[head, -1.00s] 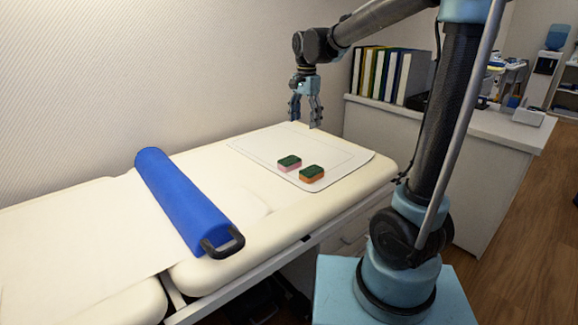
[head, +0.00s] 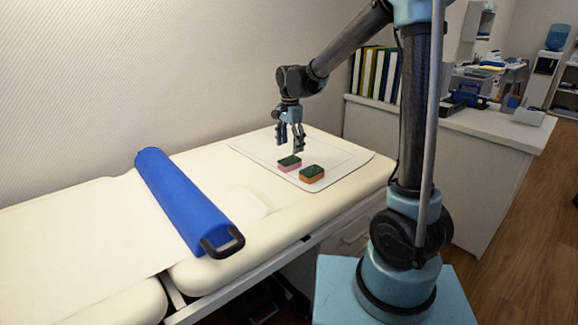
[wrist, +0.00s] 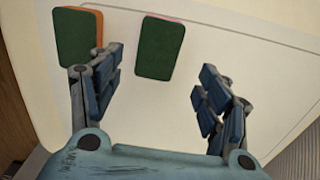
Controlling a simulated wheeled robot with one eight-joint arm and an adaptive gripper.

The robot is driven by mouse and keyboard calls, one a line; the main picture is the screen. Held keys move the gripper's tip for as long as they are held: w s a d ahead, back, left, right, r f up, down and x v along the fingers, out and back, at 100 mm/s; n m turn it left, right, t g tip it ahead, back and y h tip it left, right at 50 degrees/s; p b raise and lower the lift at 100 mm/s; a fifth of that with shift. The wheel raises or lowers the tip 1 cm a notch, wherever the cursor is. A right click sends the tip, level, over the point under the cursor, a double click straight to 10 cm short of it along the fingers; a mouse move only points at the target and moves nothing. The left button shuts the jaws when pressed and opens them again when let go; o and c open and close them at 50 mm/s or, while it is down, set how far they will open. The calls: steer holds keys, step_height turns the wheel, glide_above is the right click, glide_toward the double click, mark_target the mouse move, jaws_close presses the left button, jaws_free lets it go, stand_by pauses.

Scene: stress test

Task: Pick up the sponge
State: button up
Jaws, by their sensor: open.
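Two sponges with dark green tops lie side by side on a white mat. One has a pink base (head: 289,164) and the other an orange base (head: 312,174), nearer the front edge. My gripper (head: 290,147) points down, open and empty, above and just behind the pink sponge. In the wrist view the pink sponge (wrist: 160,48) lies ahead, between the lines of the two fingers, nearer the left one. The orange sponge (wrist: 74,38) is at the upper left, its edge partly hidden by the left finger.
The white mat (head: 345,160) lies on a cream padded couch (head: 265,235). A blue bolster (head: 182,200) with a black handle lies to the left. Binders (head: 375,75) stand on a counter behind. The mat behind and right of the sponges is clear.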

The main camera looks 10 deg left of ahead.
mark_target(290, 160)
steer(key=shift+s+f, duration=0.15)
steer(key=shift+f, duration=1.7)
steer(key=shift+s+f, duration=0.15)
steer(key=shift+f, duration=1.65)
steer(key=c, duration=0.8)
steer(key=shift+r, duration=0.1)
step_height(290, 160, up, 10)
steer(key=shift+f, duration=0.1)
steer(key=shift+c, duration=0.6)
